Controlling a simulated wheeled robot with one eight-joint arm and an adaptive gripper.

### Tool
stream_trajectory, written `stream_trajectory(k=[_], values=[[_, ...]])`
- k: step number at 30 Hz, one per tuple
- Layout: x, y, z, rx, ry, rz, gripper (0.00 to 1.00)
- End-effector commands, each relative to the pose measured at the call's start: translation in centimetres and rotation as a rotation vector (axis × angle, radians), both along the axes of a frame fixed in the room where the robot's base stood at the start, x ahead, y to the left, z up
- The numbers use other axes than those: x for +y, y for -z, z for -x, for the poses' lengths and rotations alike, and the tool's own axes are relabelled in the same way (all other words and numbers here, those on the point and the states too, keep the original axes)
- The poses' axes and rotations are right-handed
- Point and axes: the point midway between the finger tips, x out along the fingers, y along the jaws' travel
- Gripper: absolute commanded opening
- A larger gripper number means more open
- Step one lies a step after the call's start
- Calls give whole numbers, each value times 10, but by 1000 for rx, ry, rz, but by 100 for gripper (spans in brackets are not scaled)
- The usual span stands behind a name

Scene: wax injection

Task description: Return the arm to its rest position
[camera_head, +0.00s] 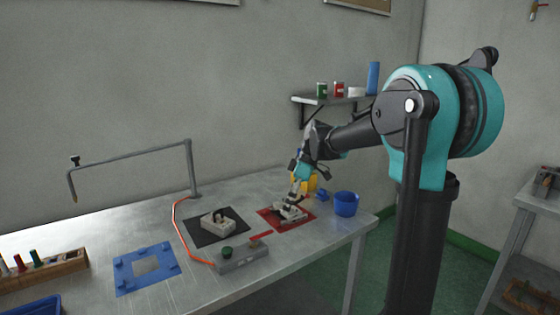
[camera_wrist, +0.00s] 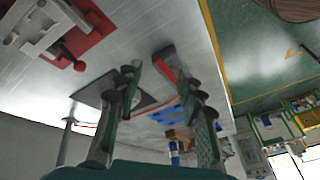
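My arm reaches from the right over the table in the head view. My gripper (camera_head: 298,190) is near the red mat (camera_head: 266,220), above or beside the grey clamp-like fixture (camera_head: 289,211) on it; I cannot tell whether they touch in that view. In the wrist view, my gripper (camera_wrist: 148,66) has its two fingers apart with nothing held between them. There the fixture (camera_wrist: 42,30) and red mat (camera_wrist: 92,37) lie at the upper left, apart from the fingers.
The metal table (camera_head: 152,215) carries a black mat (camera_head: 187,233) with a pale block (camera_head: 218,222), a control box (camera_head: 243,258) with an orange hose, a blue plate (camera_head: 128,280) and a blue cup (camera_head: 346,204). A shelf (camera_head: 322,101) hangs behind my arm.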

Motion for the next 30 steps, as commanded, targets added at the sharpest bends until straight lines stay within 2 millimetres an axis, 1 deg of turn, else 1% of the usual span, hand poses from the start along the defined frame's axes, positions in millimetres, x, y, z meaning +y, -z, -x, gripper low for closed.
stream_trajectory(k=[7,11,14,17,18,21,24,27,30], values=[[-26,26,24,-4,204,64,39],[-45,46,44,-11,359,106,39],[-65,66,65,-22,516,138,39],[-90,93,95,-42,723,171,39],[-101,105,109,-53,816,180,39],[-125,133,143,-82,1037,190,39],[-144,155,171,-110,1214,183,39],[-156,170,191,-131,1338,171,39],[-163,178,201,-142,1407,160,39]])
